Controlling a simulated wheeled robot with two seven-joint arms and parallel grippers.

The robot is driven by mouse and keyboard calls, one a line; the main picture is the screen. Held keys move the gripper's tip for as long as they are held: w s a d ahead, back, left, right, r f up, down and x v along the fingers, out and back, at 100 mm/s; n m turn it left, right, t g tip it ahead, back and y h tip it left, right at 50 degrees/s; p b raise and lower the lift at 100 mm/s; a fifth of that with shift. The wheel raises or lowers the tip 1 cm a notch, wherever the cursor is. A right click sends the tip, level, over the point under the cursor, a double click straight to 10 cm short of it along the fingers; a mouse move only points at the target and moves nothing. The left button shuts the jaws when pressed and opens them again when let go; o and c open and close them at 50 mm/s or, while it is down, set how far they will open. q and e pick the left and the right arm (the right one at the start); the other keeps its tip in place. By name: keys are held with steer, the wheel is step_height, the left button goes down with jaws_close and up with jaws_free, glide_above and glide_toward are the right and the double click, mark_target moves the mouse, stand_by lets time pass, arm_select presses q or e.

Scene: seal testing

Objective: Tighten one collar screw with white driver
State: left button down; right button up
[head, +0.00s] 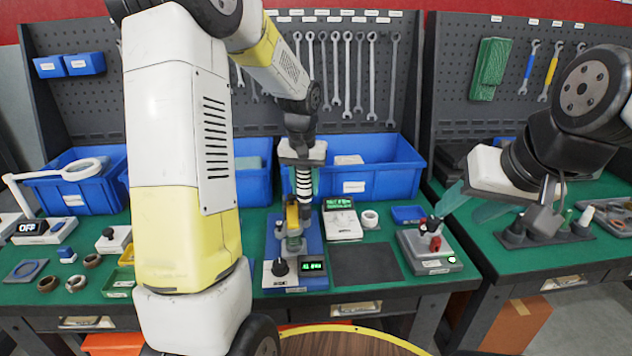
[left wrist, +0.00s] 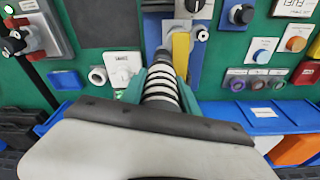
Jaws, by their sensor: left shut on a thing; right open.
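My left gripper (head: 303,181) is shut on the white driver (head: 304,192), whose handle has black and white bands. The driver points down over the test rig (head: 313,240), a blue base with a yellow upright (head: 292,214) and a metal column. In the left wrist view the banded driver (left wrist: 161,92) sits between my teal fingers, beside the yellow upright (left wrist: 181,52). The driver's tip and the collar screws are hidden or too small to tell, so contact is unclear. My right gripper (head: 471,206) is open and empty at the right, over the bench edge.
A digital readout (head: 313,267) and black knob stand at the rig's front. A white meter (head: 342,222), white ring (head: 370,218) and grey box with red levers (head: 430,247) are to its right. Blue bins (head: 380,178) stand behind. A dark mat (head: 366,264) lies clear in front.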

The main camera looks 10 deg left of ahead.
mark_target(305, 170)
arm_select(q)
steer(key=shift+r, duration=2.15)
